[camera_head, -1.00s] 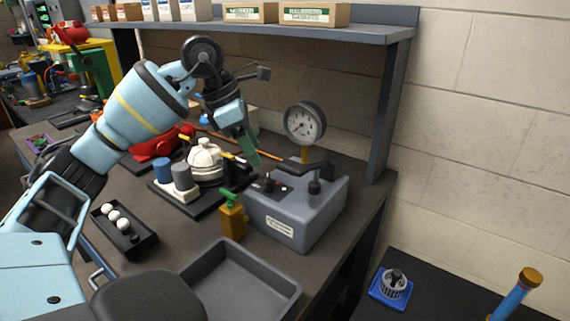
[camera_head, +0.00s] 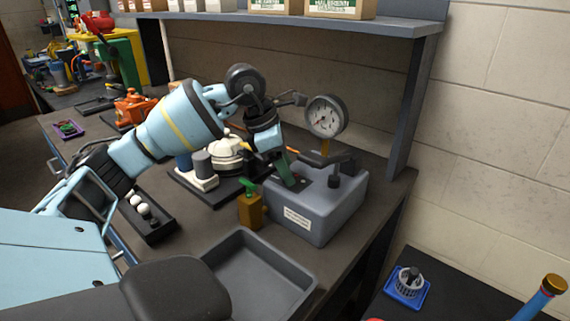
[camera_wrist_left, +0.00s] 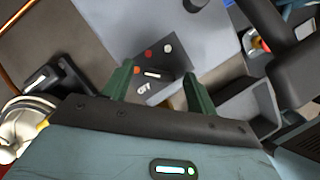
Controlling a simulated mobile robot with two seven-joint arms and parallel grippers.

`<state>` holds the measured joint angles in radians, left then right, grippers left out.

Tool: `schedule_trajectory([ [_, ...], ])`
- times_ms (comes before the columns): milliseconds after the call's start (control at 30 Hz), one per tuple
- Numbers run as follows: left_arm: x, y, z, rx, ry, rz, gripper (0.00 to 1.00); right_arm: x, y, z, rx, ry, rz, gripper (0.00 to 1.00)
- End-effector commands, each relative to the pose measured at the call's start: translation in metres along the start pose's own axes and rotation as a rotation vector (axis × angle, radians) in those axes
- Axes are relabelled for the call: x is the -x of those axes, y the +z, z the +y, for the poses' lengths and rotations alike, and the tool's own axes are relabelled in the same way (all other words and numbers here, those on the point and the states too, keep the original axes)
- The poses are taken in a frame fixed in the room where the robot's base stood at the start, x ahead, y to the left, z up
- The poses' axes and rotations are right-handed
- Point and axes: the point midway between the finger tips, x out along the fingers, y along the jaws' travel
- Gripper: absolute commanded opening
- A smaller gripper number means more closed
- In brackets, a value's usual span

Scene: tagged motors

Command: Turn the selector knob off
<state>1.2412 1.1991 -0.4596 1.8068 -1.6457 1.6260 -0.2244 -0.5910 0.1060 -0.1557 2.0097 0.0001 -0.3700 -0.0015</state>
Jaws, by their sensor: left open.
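The grey machine box (camera_head: 325,210) stands on the bench with a round gauge (camera_head: 326,116) above it and a dark lever on top. In the left wrist view the open fingers (camera_wrist_left: 158,70) are on either side of the knob, with a gap between; contact cannot be told. In the head view the fingers hide the knob.
An empty grey tray (camera_head: 250,238) lies nearer. A white round device (camera_head: 230,152) is to the left. The shelf (camera_head: 300,24) runs overhead.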

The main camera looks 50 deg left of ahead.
Motion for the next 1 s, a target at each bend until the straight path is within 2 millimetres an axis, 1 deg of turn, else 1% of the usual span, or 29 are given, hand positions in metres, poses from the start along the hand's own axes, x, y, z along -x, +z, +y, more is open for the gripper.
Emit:
schedule_trajectory([
  [167,-0.0001,0.0001,0.0,0.0,0.0,0.0,0.58,-0.0004,-0.0016,0.0002,0.0,0.0,0.003,0.0],
  [200,-0.0001,0.0001,0.0,0.0,0.0,0.0,0.56,-0.0004,-0.0016,0.0002,0.0,0.0,0.003,0.0],
  [500,0.0001,0.0001,0.0,0.0,0.0,0.0,0.16,-0.0003,-0.0016,0.0002,0.0,0.0,0.004,0.0],
  [533,0.0001,0.0001,0.0,0.0,0.0,0.0,0.14,-0.0003,-0.0016,0.0002,0.0,0.0,0.004,0.0],
  [767,0.0007,0.0002,-0.0003,0.019,0.008,0.0,0.14,0.0006,-0.003,0.0003,0.0,0.001,0.005,0.0],
  [1000,0.0016,0.0002,-0.0012,0.121,0.051,-0.001,0.14,0.0042,-0.0093,0.0004,0.001,0.002,0.014,0.0],
])
